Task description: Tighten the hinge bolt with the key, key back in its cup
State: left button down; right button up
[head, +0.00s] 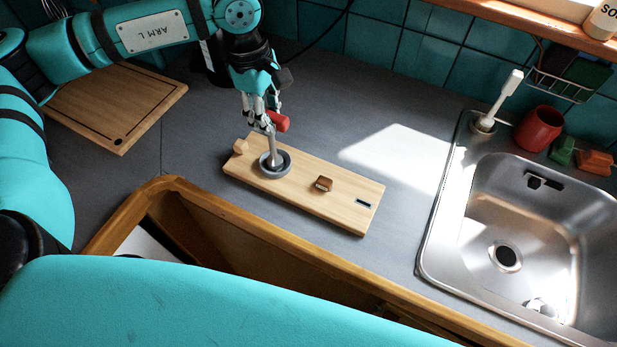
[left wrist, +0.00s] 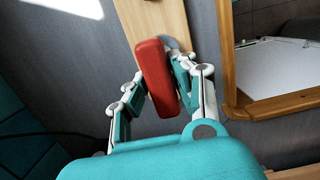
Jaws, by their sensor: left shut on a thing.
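My left gripper (head: 262,110) is shut on the red handle of the key (head: 279,121). The handle also shows between the fingers in the left wrist view (left wrist: 158,76). The key's metal shaft points down into a round grey cup (head: 264,171) on the light wooden board (head: 300,198). The shaft's lower end is hidden by the cup's rim, and I cannot tell whether it touches the bottom. A small brown block (head: 323,183), perhaps the hinge, sits on the board right of the cup. No bolt can be made out. My right gripper is not in view.
A wooden block (head: 240,146) is at the board's left end, a dark slot (head: 366,202) near its right end. An open drawer (head: 165,200) lies in front. A cutting board (head: 120,105) is at left, a sink (head: 440,230) at right. Bare counter (head: 350,110) lies behind.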

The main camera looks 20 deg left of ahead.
pick_arm(q)
jog(key=shift+r+p, duration=1.15)
jog(key=shift+r, duration=1.35)
